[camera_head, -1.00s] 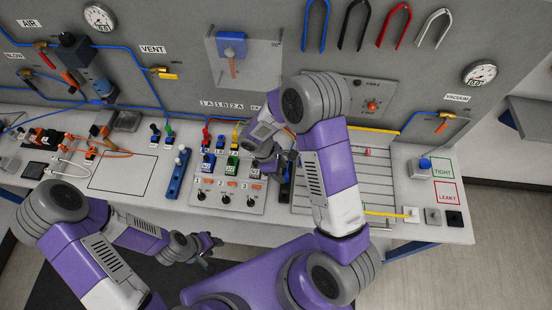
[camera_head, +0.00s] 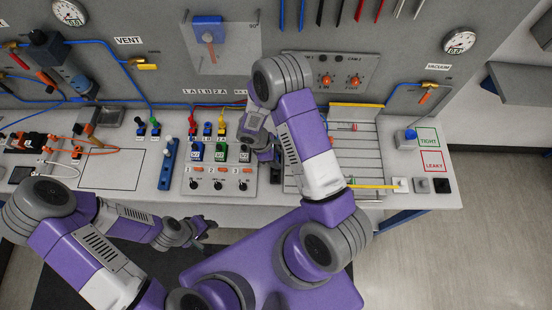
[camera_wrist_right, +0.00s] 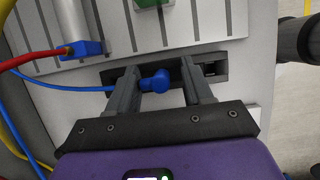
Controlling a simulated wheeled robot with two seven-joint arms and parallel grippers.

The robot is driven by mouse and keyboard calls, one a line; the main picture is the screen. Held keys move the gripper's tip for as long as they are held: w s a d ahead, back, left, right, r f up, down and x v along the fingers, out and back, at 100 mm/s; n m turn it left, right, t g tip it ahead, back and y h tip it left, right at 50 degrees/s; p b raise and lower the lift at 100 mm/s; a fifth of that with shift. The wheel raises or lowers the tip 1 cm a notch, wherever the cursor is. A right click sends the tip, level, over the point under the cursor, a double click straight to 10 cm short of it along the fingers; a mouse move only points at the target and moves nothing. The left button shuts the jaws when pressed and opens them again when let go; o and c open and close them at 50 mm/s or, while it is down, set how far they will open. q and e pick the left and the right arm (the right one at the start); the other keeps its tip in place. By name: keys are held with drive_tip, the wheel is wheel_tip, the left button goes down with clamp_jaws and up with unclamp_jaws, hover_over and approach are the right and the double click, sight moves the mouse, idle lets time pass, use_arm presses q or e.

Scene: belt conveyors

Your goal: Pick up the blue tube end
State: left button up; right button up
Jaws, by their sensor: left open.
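The blue tube end (camera_wrist_right: 155,82) is a rounded blue fitting in the right wrist view. It sits at a dark slotted holder (camera_wrist_right: 205,70), and a thin blue tube runs off to the left. My right gripper (camera_wrist_right: 160,74) has its two fingers apart on either side of the fitting, with a visible gap on the right side. In the head view my right gripper (camera_head: 266,150) is over the bench beside the button panel, and I cannot make out the tube end there. My left gripper (camera_head: 205,230) is open and empty in front of the bench.
A numbered button panel (camera_head: 220,182) and a blue rack (camera_head: 168,165) lie left of my right gripper. A slatted board (camera_head: 355,150) is to its right. Red, yellow and blue tubes pass close on the left in the wrist view.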

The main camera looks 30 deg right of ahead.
clamp_jaws()
drive_tip(key=shift+r, duration=0.1)
wheel_tip(320, 180, up, 10)
drive_tip(key=shift+f, duration=0.1)
idle(0.5)
